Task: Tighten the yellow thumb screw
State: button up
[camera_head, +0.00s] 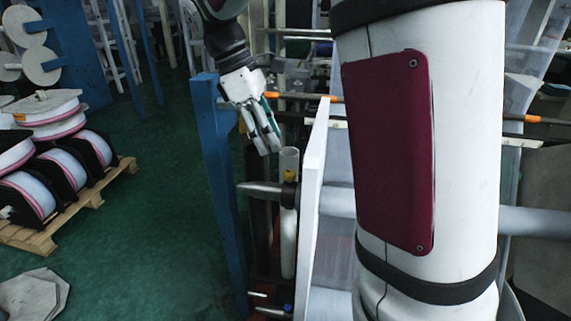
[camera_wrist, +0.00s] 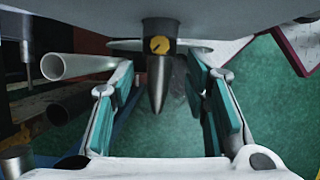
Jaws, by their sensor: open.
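The yellow thumb screw (camera_wrist: 159,45) sits on a dark collar of a grey shaft with a pointed tip (camera_wrist: 158,88) in the wrist view. In the head view the yellow screw (camera_head: 290,175) is a small spot on the shaft, just below my gripper (camera_head: 268,143). My gripper (camera_wrist: 160,75) is open and empty, its teal-padded fingers at either side of the shaft in the wrist view. The screw appears between the fingers and beyond their tips. The gap in depth is hard to judge.
A white panel (camera_head: 311,195) and a blue post (camera_head: 218,165) stand close to the shaft. Pale tubes (camera_wrist: 78,66) lie left of the fingers in the wrist view. Film reels (camera_head: 45,117) rest on a wooden pallet (camera_head: 88,208) at left. Green floor between is clear.

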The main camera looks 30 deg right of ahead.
aim_at(289, 172)
jog(key=p+x, duration=0.1)
jog(key=x, duration=0.7)
jog(key=shift+s+d, duration=0.1)
jog(key=shift+d, duration=0.05)
grip_shut()
